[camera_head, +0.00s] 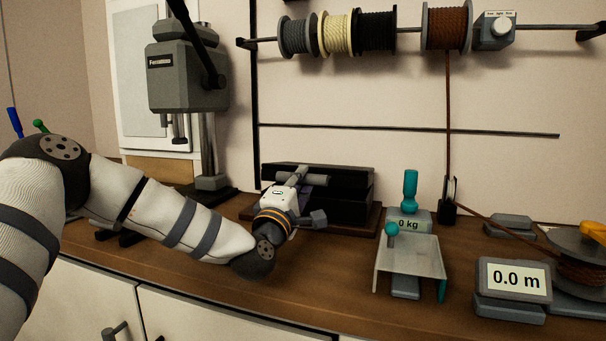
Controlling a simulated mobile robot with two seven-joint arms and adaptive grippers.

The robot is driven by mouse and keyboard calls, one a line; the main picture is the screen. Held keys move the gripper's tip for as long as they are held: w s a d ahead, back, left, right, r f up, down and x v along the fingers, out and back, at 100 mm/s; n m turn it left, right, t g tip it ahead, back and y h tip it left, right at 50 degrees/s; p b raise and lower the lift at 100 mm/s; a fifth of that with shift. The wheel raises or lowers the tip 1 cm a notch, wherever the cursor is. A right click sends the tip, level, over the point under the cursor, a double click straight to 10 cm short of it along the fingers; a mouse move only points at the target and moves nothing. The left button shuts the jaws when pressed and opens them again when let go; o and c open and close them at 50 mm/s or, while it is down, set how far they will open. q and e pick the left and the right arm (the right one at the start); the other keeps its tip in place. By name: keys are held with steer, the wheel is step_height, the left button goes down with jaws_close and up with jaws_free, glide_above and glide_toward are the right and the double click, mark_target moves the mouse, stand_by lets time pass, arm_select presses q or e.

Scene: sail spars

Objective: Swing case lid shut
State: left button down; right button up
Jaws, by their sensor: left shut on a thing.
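The black case (352,205) sits on a brown base at the back of the wooden counter, against the wall. Its dark lid (350,175) lies low over the body. I cannot tell whether a gap is left between them, as my gripper covers part of the front. My left gripper (308,180) reaches in from the left and is shut at the lid's front left part. Its fingertips are partly hidden against the dark lid. My right gripper is not in view.
A grey press (188,75) stands at the left. Rope spools (375,31) hang above; a brown cord runs down.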

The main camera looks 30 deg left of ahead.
arm_select(q)
steer(key=shift+s+f, duration=0.2)
steer(key=shift+f, duration=0.6)
steer(key=shift+s+f, duration=0.15)
steer(key=shift+f, duration=0.65)
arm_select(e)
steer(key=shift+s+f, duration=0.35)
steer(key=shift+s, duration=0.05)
arm_select(q)
steer(key=shift+f, duration=0.15)
steer(key=c, duration=1.4)
jaws_free()
steer(key=shift+o, duration=0.2)
steer(key=shift+s+d+f, duration=0.1)
steer(key=shift+s, duration=0.2)
steer(key=s+d, duration=0.1)
steer(key=s, duration=0.3)
steer(key=s+d, duration=0.1)
steer(key=s, duration=0.4)
steer(key=s+d, duration=0.1)
steer(key=s, duration=0.4)
steer(key=shift+d+f, duration=0.2)
steer(key=shift+f, duration=0.1)
